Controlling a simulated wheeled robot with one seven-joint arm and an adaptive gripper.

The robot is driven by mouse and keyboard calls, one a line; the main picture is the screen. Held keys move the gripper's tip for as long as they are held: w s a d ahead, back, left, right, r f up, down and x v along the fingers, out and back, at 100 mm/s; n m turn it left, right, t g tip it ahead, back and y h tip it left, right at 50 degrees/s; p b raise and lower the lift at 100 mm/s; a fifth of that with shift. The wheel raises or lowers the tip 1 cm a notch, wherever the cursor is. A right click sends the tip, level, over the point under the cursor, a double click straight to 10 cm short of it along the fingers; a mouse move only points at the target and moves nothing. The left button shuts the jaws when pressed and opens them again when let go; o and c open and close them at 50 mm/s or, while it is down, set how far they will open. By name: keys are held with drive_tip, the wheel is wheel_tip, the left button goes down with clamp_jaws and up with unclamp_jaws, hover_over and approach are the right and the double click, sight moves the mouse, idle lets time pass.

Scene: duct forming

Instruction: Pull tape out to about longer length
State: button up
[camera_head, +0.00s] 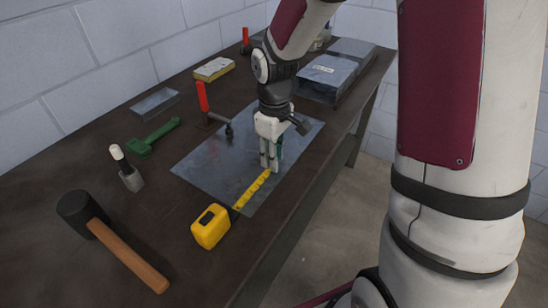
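A yellow tape measure (211,226) with a dark face stands on the dark workbench near its front edge. Its yellow tape (252,190) is pulled out over a grey metal sheet (215,165), running up and right from the case. My gripper (270,166) points down over the sheet, at the tape's far end. Its fingers are close together there, and the tape's tip is hidden at them. I cannot tell for certain whether the fingers are shut on the tape.
Metal duct pieces (328,76) stand at the back right. The bench's right edge is near the tape.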

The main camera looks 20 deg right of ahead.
drive_tip(key=shift+f, duration=0.4)
drive_tip(key=shift+c, duration=0.2)
clamp_jaws()
drive_tip(key=w+d, duration=0.3)
drive_tip(key=d, duration=0.1)
drive_tip(key=w+d, duration=0.3)
drive_tip(key=d, duration=0.1)
drive_tip(key=w+d, duration=0.3)
drive_tip(key=d, duration=0.1)
drive_tip(key=shift+d+p, duration=0.15)
drive_tip(key=shift+p, duration=0.15)
drive_tip(key=shift+r, duration=0.1)
drive_tip(key=shift+o, duration=0.2)
unclamp_jaws()
